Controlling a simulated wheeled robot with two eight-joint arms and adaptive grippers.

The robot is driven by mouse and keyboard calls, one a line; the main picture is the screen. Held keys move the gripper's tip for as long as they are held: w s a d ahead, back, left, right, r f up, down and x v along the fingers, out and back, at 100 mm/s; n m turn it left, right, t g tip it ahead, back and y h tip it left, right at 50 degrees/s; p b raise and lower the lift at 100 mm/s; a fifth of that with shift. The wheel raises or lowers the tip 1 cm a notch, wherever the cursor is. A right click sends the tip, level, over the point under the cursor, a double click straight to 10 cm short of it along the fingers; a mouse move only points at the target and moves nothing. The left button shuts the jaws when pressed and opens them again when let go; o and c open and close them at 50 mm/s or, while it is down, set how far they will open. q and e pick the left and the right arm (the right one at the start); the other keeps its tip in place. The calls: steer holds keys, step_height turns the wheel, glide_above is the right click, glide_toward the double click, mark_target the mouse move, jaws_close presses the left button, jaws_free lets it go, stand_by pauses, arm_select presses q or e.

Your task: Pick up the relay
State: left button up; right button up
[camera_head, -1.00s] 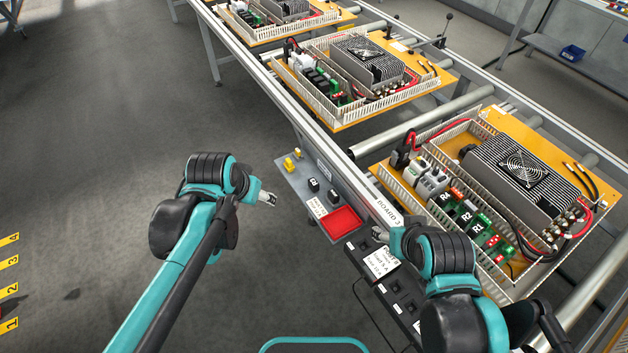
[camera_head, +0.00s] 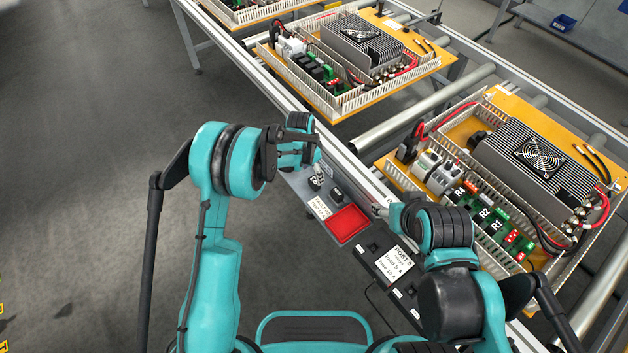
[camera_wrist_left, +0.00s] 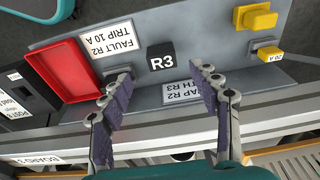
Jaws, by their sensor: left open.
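The black relay marked R3 (camera_wrist_left: 161,58) stands on the grey shelf; in the head view it is partly covered by my left gripper (camera_head: 317,172). In the left wrist view my left gripper (camera_wrist_left: 163,78) is open, its two fingers apart, with the relay showing in the gap between and beyond the tips. I cannot tell how high the tips are above it.
The red tray (camera_head: 348,224) and white labels share the shelf with yellow fuses (camera_wrist_left: 258,18). The nearest board (camera_head: 500,98) carries green relay modules (camera_head: 488,216), wires and a finned fan unit. A black holder (camera_head: 372,246) stands in front of my right arm.

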mark_target(314, 181)
arm_select(q)
steer(key=f, duration=0.1)
steer(key=f+b, duration=0.1)
steer(key=f, duration=0.1)
steer(key=shift+w+d, duration=0.1)
steer(key=shift+d, duration=0.1)
steer(key=f+b, duration=0.2)
steer(key=f, duration=0.2)
steer(key=shift+w+d+f+b, duration=0.25)
steer(key=shift+w+f+b, duration=0.1)
steer(key=shift+w+b, duration=0.05)
steer(key=shift+r, duration=0.15)
steer(key=c, duration=1.3)
